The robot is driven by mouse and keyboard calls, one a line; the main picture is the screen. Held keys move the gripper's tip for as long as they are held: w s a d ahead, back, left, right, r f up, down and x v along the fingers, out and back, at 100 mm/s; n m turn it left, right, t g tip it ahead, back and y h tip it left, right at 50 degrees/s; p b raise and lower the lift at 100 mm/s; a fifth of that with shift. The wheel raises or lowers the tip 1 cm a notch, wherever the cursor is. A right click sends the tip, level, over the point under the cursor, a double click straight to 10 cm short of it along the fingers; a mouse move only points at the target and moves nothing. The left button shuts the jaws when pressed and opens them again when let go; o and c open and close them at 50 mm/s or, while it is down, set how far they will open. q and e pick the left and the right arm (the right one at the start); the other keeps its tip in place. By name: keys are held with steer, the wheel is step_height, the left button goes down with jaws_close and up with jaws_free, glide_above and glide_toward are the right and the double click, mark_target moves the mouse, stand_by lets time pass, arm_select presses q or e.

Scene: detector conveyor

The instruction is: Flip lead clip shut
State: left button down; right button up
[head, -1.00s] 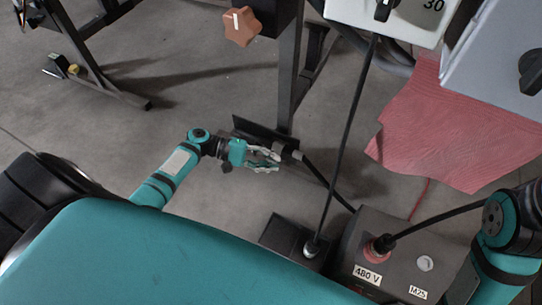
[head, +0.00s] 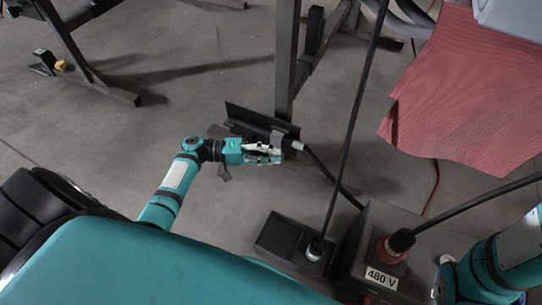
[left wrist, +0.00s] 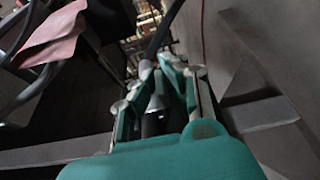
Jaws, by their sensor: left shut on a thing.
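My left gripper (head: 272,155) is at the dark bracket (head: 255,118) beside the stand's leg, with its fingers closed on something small. The black lead (head: 318,165) comes out of a light grey end piece (head: 298,145) just right of the fingertips. A grey flap (head: 277,139) shows by the fingertips; I cannot tell whether it is the clip or how far it is shut. In the left wrist view, the fingers (left wrist: 160,90) stand on both sides of a dark part with a pale tip, and the lead (left wrist: 163,28) runs away beyond them. My right gripper is not in view.
A dark box marked 480 V (head: 365,255) with a red-collared plug (head: 394,246) stands at lower right. A smaller black box (head: 280,238) holds an upright cable. A red mat (head: 465,105) is at upper right.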

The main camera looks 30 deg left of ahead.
arm_select(q)
steer(key=shift+f, duration=0.1)
stand_by(0.3)
steer(key=c, duration=1.4)
jaws_free()
steer(key=shift+c, duration=0.2)
steer(key=v, duration=1.2)
